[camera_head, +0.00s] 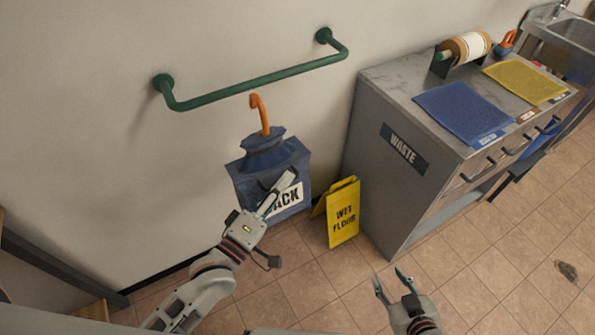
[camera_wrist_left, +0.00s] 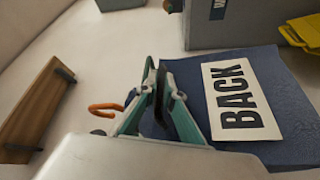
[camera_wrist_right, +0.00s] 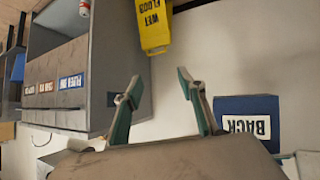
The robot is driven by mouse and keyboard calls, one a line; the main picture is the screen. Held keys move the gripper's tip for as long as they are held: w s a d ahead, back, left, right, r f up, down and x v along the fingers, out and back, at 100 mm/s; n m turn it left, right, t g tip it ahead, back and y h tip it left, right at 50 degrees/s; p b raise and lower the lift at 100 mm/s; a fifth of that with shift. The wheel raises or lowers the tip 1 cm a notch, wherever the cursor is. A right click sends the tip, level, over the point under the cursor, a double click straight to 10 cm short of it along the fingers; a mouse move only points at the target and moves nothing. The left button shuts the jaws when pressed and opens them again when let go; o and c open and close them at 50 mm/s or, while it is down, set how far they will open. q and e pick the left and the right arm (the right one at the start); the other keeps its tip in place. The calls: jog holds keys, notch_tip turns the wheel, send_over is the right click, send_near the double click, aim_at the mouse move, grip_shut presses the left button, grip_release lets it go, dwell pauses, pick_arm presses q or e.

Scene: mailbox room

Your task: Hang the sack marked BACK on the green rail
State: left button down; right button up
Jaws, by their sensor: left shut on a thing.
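The blue sack (camera_head: 246,178) with a white BACK label and an orange hook (camera_head: 261,115) on top hangs upright in my left gripper (camera_head: 279,192) in the head view. The left gripper is shut on the sack's front, and the sack fills the right of the left wrist view (camera_wrist_left: 280,85). The green rail (camera_head: 262,80) is fixed to the wall. The orange hook is below the rail and apart from it. My right gripper (camera_head: 394,287) is open and empty at the lower right; the sack also shows in the right wrist view (camera_wrist_right: 246,106).
A yellow wet floor sign (camera_head: 343,212) stands on the floor right of the sack. A grey cabinet (camera_head: 370,180) marked WASTE stands beyond it, with blue (camera_head: 462,112) and yellow (camera_head: 524,81) mats on top. The wall around the rail is clear.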

aim_at(275, 175)
pick_arm(q)
jog(key=shift+w+d+f, duration=0.45)
jog(key=shift+w+f, duration=0.1)
jog(key=shift+w+a+b, duration=0.3)
jog(key=shift+w+a, duration=0.45)
jog(key=shift+w, duration=0.2)
jog(key=shift+w+a+b, duration=0.5)
jog(key=shift+w+b, duration=0.1)
jog(key=shift+w, duration=0.15)
jog(key=shift+w+a+b, duration=0.4)
jog(key=shift+w+a, duration=0.05)
jog(key=shift+w, duration=0.3)
jog(key=shift+m, duration=0.3)
jog(key=shift+w+a+b, duration=0.6)
jog(key=shift+w+a, duration=0.05)
jog(key=shift+w, duration=0.3)
jog(key=shift+w+a+b, duration=0.6)
jog(key=shift+w+a, duration=0.05)
jog(key=shift+w, duration=0.3)
jog(key=w+a+f+b, duration=0.3)
jog(key=w+f+b, duration=0.1)
jog(key=b, duration=0.1)
pick_arm(e)
notch_tip(275, 175, down, 9)
jog(key=shift+w+a+r, duration=0.2)
jog(key=shift+w+a, duration=0.05)
jog(key=shift+a, duration=0.15)
pick_arm(q)
jog(key=shift+w, duration=0.1)
